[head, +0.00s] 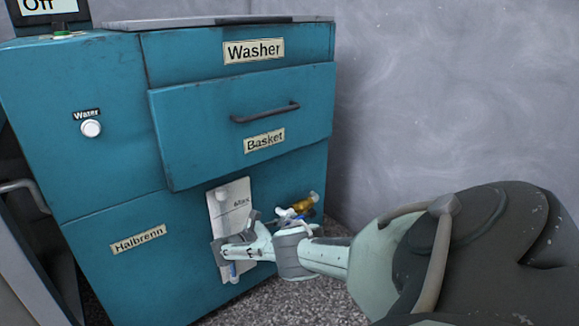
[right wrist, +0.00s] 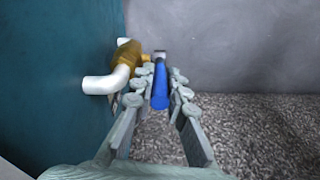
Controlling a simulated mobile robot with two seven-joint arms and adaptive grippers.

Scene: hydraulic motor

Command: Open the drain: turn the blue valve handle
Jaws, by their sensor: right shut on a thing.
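The blue valve handle (right wrist: 160,92) lies between the two fingers of my right gripper (right wrist: 163,76) in the right wrist view. The gripper is shut on it. In that view the brass valve body (right wrist: 128,54) is just left of the fingertips, with a bent white pipe (right wrist: 100,85) joining the teal machine wall. In the head view the brass valve (head: 304,204) is low on the machine's right side, and my right gripper (head: 288,224) is at it. My arm and gripper hide much of the handle there. My left gripper is not in view.
The teal washer cabinet (head: 100,180) fills the left, with a basket drawer (head: 200,130) above the valve. A white plate marked Max (head: 232,203) is partly behind my arm. A grey wall (head: 440,90) stands at right, with speckled floor (head: 300,300) below.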

